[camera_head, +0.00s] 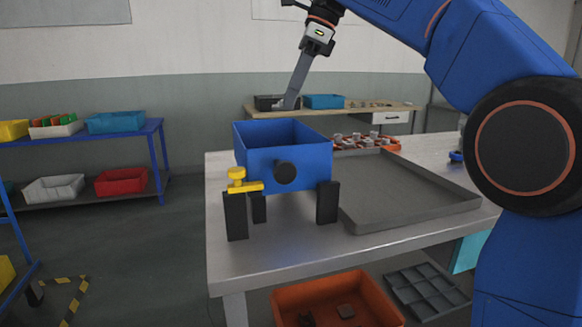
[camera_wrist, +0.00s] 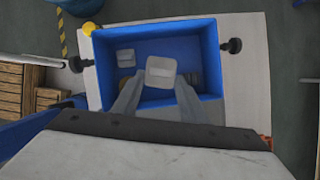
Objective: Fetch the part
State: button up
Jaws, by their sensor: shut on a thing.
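The blue tank (camera_head: 283,165) stands on dark legs on the grey table, with a yellow valve (camera_head: 240,182) and a black round knob (camera_head: 285,172) on its front. My gripper (camera_head: 288,104) points down above the tank's back rim in the head view. In the wrist view my gripper (camera_wrist: 159,86) is shut on a pale, squarish part (camera_wrist: 161,71), seen over the tank's inside. A second pale part (camera_wrist: 126,58) lies in the tank's upper left corner. Something small and brownish shows beside the held part, partly hidden. The tank's floor is hidden in the head view.
A flat grey tray (camera_head: 405,190) lies right of the tank on the table (camera_head: 285,262). An orange tray (camera_head: 370,142) of small parts stands behind it. An orange bin (camera_head: 335,300) and a grey divided tray (camera_head: 427,290) are below. A blue shelf (camera_head: 90,137) with bins stands left.

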jog(key=shift+f, duration=2.4)
jog(key=o, duration=1.2)
jog(key=shift+c, duration=0.2)
jog(key=v, duration=0.7)
jog(key=shift+r, duration=0.3)
jog(key=shift+d, duration=0.1)
